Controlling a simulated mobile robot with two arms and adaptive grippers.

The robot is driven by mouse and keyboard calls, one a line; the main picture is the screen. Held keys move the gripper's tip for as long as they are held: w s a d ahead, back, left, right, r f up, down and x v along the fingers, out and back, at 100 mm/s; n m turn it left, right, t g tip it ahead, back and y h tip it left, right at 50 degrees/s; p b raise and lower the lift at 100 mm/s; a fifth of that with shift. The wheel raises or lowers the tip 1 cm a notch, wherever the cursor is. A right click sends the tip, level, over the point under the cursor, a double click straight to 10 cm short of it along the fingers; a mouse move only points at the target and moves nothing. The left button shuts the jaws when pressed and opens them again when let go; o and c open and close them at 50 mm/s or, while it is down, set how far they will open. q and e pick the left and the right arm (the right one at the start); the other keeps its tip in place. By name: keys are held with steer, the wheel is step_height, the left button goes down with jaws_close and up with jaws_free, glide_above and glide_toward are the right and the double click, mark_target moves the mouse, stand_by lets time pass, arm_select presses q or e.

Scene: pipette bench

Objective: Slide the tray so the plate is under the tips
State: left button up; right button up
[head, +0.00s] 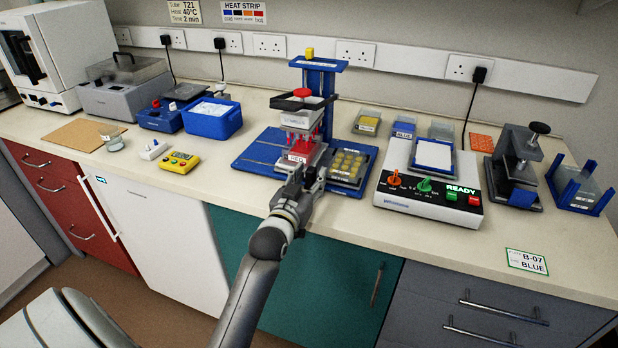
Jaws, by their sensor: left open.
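A blue pipette stand (318,66) rises at the middle of the bench, with a white multi-tip head (302,118) and red tips (302,136) pointing down. Its blue base board (257,150) spreads to the left. A plate marked RED (297,158) lies on the board below or just in front of the tips; exact alignment cannot be told. A grey tray with round yellowish wells (349,164) sits to its right. My left gripper (301,178) is open at the front edge of the red-marked plate and partly hides it; contact is unclear. My right gripper is out of view.
Right of the stand is a white device reading READY (430,195), then a dark clamp press (517,165) and a blue rack (580,186). To the left are a yellow timer (179,162) and a blue tub (212,119). The front bench strip is mostly clear.

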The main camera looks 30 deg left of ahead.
arm_select(q)
jaws_close()
stand_by(0.3)
steer(key=s+a, duration=0.1)
steer(key=a, duration=0.3)
steer(key=s+a, duration=0.1)
steer(key=a, duration=0.3)
steer(key=s+a, duration=0.1)
steer(key=a, duration=0.3)
steer(key=shift+a+p, duration=0.25)
steer(key=shift+p, duration=0.1)
steer(key=shift+c, duration=2.1)
jaws_free()
steer(key=shift+r, duration=0.1)
steer(key=o, duration=0.4)
steer(key=shift+a, duration=0.2)
